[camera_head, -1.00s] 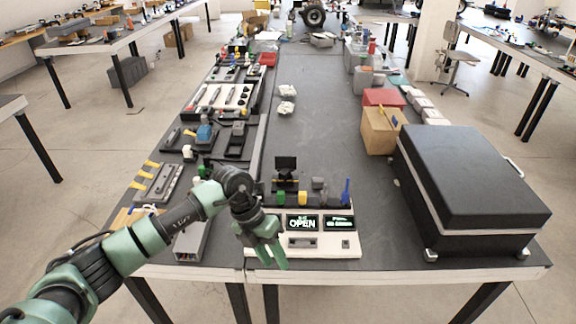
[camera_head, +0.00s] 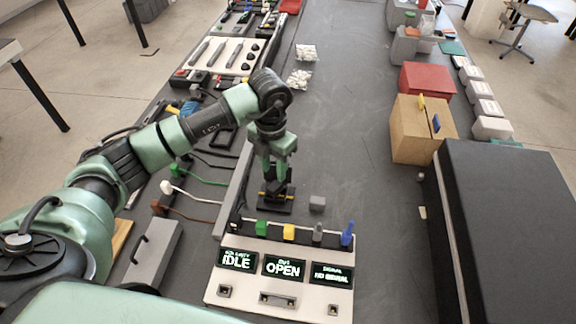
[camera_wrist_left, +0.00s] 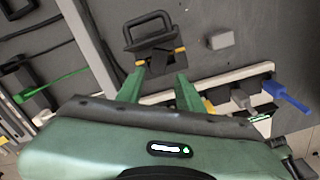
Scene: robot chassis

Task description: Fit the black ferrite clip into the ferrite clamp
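A black hinged part with a raised loop (camera_wrist_left: 150,33) and yellow tabs at its sides, seemingly the ferrite clip and clamp, sits behind the panel. Its dark base shows in the head view (camera_head: 276,207); I cannot tell clip from clamp. My left gripper (camera_head: 275,188) points down right over it. In the left wrist view the green fingertips (camera_wrist_left: 160,80) stand apart, with the near part of the black piece between them; no firm grip shows. A white panel (camera_head: 280,292) in front reads IDLE, OPEN and NO SIGNAL. My right gripper is out of view.
A grey block (camera_head: 317,203) lies right of the black part. Green, yellow, grey and blue plugs (camera_head: 347,235) line the panel's back edge. A large black case (camera_head: 510,230) and a cardboard box (camera_head: 420,135) stand on the right. The table middle is clear.

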